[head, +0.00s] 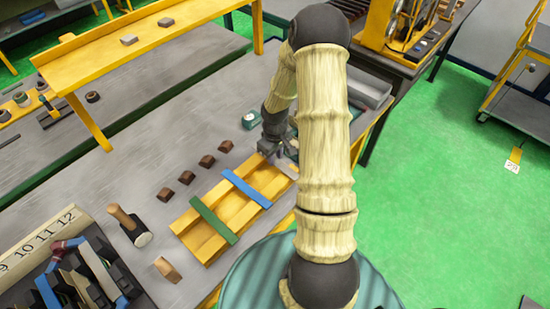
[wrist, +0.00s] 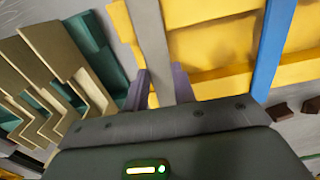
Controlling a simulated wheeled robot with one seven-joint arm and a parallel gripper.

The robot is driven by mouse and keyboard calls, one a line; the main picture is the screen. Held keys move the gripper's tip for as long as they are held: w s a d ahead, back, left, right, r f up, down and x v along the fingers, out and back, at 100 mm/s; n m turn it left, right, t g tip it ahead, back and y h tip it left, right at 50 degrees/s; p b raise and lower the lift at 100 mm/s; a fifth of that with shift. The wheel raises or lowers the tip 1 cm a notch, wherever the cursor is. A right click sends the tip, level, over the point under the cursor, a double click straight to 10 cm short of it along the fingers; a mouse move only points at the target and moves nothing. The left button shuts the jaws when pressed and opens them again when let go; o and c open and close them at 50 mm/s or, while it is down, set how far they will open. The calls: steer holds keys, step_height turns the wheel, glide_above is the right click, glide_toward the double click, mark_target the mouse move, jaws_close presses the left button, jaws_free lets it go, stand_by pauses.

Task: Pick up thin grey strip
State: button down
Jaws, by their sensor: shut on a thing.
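The thin grey strip (wrist: 151,40) runs up the wrist view between the two purple fingers of my gripper (wrist: 161,80), which is shut on it. Its far end is out of that view, and its near end is hidden by the gripper body. In the head view my gripper (head: 272,152) is at the far end of a yellow frame (head: 186,222), partly hidden by my arm. A blue strip (head: 246,188) and a green strip (head: 213,220) lie across that frame. The blue strip also shows in the wrist view (wrist: 272,45). I cannot tell whether the grey strip touches the frame.
Several brown blocks (head: 187,178) line the bench left of the frame. A mallet (head: 130,226) and a wooden block (head: 167,269) lie nearer, beside a numbered rack (head: 40,240). Tan and green angled pieces (wrist: 60,55) are close to my gripper. A yellow shelf (head: 150,45) stands behind.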

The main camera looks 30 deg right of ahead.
step_height(320, 180, up, 10)
steer(key=b, duration=0.1)
steer(key=shift+f, duration=0.25)
steer(key=shift+f, duration=0.1)
stand_by(0.4)
